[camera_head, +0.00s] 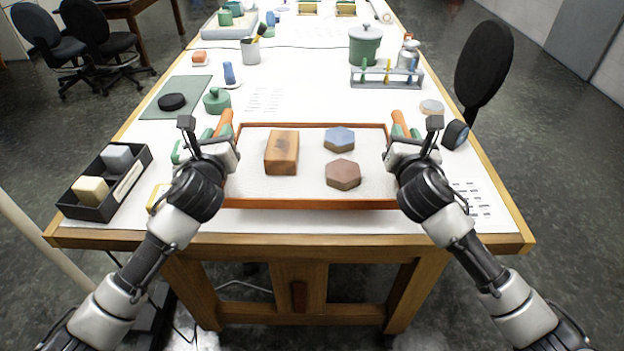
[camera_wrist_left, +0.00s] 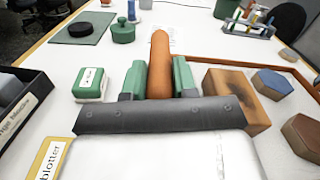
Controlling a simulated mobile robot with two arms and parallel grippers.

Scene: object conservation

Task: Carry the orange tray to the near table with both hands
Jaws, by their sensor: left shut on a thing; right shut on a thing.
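The orange tray (camera_head: 310,204) rests at the front of the white-topped table, with a pale bed inside its orange rim. On it are a brown wooden block (camera_head: 282,158), a blue-grey hexagonal piece (camera_head: 339,139) and a reddish-brown hexagonal piece (camera_head: 343,174). My left gripper (camera_head: 221,134) is shut on the tray's left orange handle. In the left wrist view the green fingers (camera_wrist_left: 160,80) sit on both sides of this handle (camera_wrist_left: 160,55). My right gripper (camera_head: 403,132) is shut on the right orange handle. The arms hide parts of the tray's sides.
A black box (camera_head: 107,198) with two blocks stands left of the tray. A green-lidded jar (camera_head: 216,101), a dark mat (camera_head: 190,86) and a bottle rack (camera_head: 386,78) stand behind. Chairs stand beyond the table.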

